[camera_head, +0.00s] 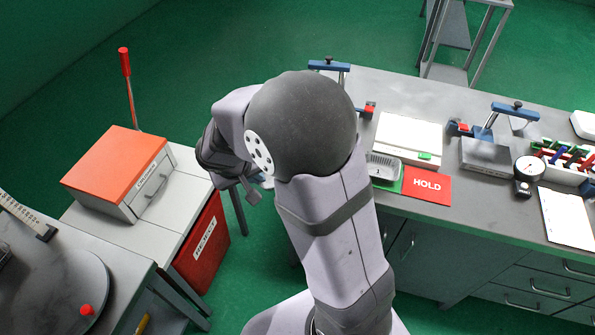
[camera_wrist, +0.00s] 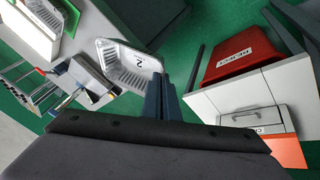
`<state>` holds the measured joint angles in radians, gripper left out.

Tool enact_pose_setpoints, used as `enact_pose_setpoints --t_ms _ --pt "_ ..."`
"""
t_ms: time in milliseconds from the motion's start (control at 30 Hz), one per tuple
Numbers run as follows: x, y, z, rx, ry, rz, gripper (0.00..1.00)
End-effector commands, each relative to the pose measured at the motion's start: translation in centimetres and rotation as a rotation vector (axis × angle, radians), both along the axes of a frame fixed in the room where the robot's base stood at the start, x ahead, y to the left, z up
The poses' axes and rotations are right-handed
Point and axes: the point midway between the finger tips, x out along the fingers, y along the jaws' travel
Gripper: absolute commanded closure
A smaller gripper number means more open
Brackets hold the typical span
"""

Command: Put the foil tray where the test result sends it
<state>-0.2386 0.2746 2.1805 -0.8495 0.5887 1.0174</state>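A silver foil tray (camera_wrist: 112,62) with ribbed inside and a "2" label shows in the wrist view at my fingertips. My gripper (camera_wrist: 158,88) appears shut on the tray's near rim and holds it over the gap beside the bench. In the head view my gripper (camera_head: 256,190) is between the two work areas, and my arm hides most of what it holds. A foil tray (camera_head: 384,167) also shows in the head view, over a green card beside the red HOLD card (camera_head: 427,186).
A red re-test bin (camera_head: 202,245) stands under the white table at the left, and shows in the wrist view (camera_wrist: 233,55). An orange-topped box (camera_head: 118,165) sits on that table. The grey bench holds a white scale (camera_head: 408,135), presses, a dial gauge (camera_head: 528,170) and a rack.

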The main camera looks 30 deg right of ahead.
Motion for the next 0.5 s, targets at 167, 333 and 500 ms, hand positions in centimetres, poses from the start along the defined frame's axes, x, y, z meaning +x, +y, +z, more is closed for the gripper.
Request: enact_pose_setpoints --t_ms 167,333,500 --pt "1.6 -3.3 -1.0 -0.004 -0.005 -0.062 1.00" --pt "3.2 -8.7 -1.7 -0.011 -0.004 -0.154 1.00" --pt "3.6 -15.2 -2.1 -0.020 0.000 -0.255 1.00"
